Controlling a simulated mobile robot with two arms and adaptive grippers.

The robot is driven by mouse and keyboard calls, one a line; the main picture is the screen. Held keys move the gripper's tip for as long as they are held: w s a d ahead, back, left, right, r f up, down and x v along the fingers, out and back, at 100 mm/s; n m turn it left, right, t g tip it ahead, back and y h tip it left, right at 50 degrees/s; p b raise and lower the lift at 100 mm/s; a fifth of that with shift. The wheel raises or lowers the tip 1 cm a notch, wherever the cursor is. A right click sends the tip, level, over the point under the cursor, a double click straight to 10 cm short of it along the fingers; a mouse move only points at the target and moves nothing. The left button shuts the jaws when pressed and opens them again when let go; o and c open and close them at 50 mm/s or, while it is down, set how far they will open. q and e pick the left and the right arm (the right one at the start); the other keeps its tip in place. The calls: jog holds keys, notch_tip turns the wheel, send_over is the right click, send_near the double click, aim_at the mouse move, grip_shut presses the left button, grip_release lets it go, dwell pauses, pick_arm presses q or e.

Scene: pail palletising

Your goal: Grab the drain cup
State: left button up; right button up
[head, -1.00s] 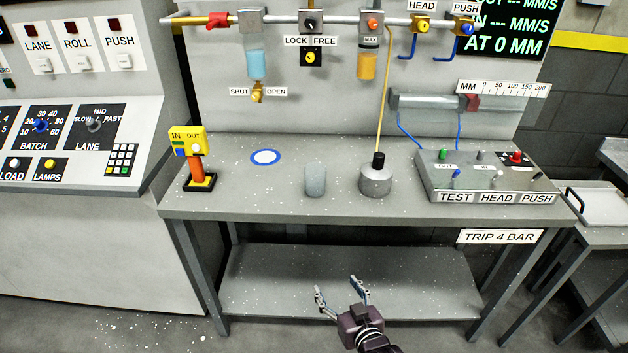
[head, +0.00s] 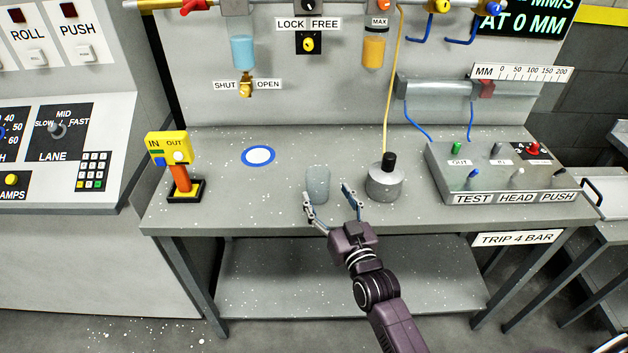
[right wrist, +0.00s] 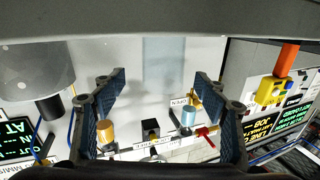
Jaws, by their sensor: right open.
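The drain cup, a small pale translucent cup (head: 318,182), stands upright on the bench near its front edge. In the right wrist view it shows as a faint bluish cup (right wrist: 170,65), seen upside down between and beyond the fingers. My right gripper (head: 328,202) is open and empty, just in front of the cup at the bench's front edge. Its two fingers (right wrist: 163,92) are spread wide. I cannot tell whether a fingertip touches the cup. My left gripper is not in view.
A metal pot with a black knob (head: 384,184) stands close to the right of the cup. A blue-ringed white disc (head: 258,156) lies behind left. A yellow IN/OUT lever post (head: 176,165) is at the left, a test box (head: 510,175) at the right.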

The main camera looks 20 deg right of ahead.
aim_at(322, 188)
jog(key=shift+w+a+r, duration=0.1)
jog(key=shift+w+r, duration=0.2)
jog(key=shift+w, duration=0.3)
jog(key=shift+w+a+r+p, duration=0.15)
jog(key=shift+w+p, duration=0.35)
jog(key=shift+w, duration=0.6)
jog(key=shift+w+a+f, duration=0.1)
jog(key=shift+w+f, duration=0.05)
jog(key=shift+w, duration=0.4)
jog(key=shift+w+f, duration=0.1)
jog(key=shift+w, duration=0.7)
jog(key=c, duration=0.8)
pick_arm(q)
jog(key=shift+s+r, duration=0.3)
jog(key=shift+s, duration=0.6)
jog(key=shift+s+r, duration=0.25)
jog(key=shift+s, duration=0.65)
pick_arm(e)
jog(key=c, duration=0.5)
